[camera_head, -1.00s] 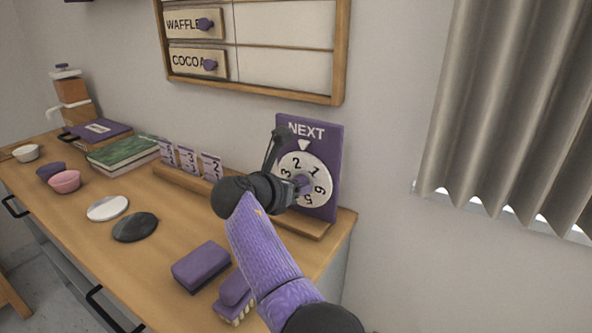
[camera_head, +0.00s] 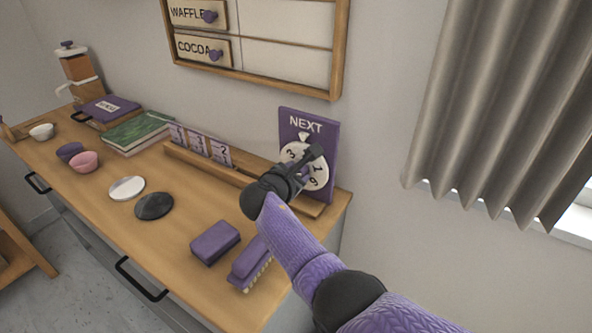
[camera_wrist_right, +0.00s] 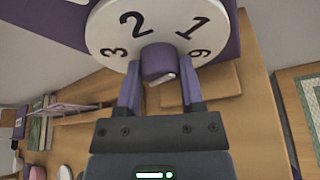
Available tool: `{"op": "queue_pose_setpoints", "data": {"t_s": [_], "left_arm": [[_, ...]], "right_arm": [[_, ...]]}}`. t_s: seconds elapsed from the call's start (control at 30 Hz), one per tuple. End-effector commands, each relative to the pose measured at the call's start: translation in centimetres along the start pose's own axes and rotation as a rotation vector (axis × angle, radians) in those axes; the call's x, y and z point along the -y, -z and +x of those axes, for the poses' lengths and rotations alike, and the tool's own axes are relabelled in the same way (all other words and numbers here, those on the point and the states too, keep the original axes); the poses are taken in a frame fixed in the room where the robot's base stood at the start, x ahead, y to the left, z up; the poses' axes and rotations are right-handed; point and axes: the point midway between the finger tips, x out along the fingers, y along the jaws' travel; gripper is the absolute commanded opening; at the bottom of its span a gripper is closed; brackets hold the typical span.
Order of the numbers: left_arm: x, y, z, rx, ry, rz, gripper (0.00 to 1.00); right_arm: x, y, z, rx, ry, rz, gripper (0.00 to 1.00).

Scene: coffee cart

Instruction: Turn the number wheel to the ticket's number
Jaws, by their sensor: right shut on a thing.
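The number wheel (camera_head: 318,178) is a white disc with black digits on a purple board headed NEXT (camera_head: 310,122). A white pointer (camera_head: 303,137) sits above it. A 3 shows at its upper left and a 1 at its right; my gripper hides part of the face. In the right wrist view the wheel (camera_wrist_right: 110,38) shows 3, 2, 1 and a 6 or 9 around a purple knob (camera_wrist_right: 158,62). My right gripper (camera_head: 303,172) is shut on this knob. Ticket cards (camera_head: 198,144) stand in a wooden rail left of the board; their print is small. My left gripper is out of view.
Light and dark discs, bowls and books stand farther left. A menu board hangs above; a curtain (camera_head: 490,100) hangs at the right.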

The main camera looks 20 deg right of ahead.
Motion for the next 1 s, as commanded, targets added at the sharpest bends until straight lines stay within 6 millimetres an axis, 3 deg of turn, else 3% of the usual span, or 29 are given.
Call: {"op": "queue_pose_setpoints", "data": {"t_s": [0.43, 0.47, 0.6, 0.63, 0.87, 1.0], "left_arm": [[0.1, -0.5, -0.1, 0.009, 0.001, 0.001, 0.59], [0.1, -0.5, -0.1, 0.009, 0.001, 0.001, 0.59], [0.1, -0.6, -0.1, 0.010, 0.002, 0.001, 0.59], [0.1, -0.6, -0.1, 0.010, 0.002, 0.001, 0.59], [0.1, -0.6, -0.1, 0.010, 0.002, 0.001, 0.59], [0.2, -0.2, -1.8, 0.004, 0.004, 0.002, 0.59]], "right_arm": [[0.0, -0.1, 0.0, 0.002, -0.004, 0.012, 0.00], [0.0, -0.1, 0.0, 0.002, -0.004, 0.011, 0.51], [0.0, -0.1, 0.0, 0.001, -0.004, 0.011, 0.81], [0.0, -0.1, 0.0, 0.001, -0.004, 0.011, 0.84], [0.0, 0.0, 0.0, 0.001, -0.004, 0.010, 0.84], [-0.3, -0.5, -1.8, -0.001, -0.007, 0.011, 0.84]]}}
